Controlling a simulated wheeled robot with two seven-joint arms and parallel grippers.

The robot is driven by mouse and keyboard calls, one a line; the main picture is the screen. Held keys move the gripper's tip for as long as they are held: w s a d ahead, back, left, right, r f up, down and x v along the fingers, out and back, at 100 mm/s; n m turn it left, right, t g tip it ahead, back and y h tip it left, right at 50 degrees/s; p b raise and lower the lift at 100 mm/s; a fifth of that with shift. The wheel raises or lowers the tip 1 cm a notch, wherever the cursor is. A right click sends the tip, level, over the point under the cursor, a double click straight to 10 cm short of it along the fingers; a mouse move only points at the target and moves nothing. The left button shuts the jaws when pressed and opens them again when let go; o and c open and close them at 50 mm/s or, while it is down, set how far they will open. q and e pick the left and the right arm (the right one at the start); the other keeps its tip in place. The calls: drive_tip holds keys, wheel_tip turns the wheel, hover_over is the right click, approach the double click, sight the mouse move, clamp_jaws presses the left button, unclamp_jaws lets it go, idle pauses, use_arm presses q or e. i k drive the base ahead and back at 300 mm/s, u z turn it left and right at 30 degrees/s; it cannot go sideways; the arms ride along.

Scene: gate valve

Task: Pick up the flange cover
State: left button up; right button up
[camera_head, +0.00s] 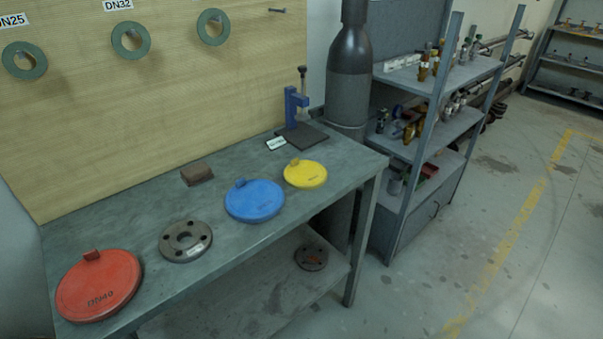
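Three round flange covers with small tabs lie flat on the grey workbench (225,237). The red cover (98,287) is at the near left and is marked DN40. The blue cover (254,201) lies right of the middle. The yellow cover (305,175) is farther right, near the bench's right end; its marking is too small to read. A bare metal flange (185,241) with a centre hole lies between the red and blue covers. Neither of my grippers shows in this view.
A brown block (197,174) and a blue stand on a dark base (300,133) are at the back of the bench. Another flange (311,257) lies on the lower shelf. A metal shelf unit (427,137) stands to the right. Floor on the right is clear.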

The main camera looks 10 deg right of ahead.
sight(251, 201)
drive_tip(key=z, duration=0.05)
drive_tip(key=i, duration=0.5)
drive_tip(key=u, duration=0.05)
drive_tip(key=k, duration=0.5)
drive_tip(key=z, duration=2)
drive_tip(key=i, duration=2.05)
drive_tip(key=u, duration=2.8)
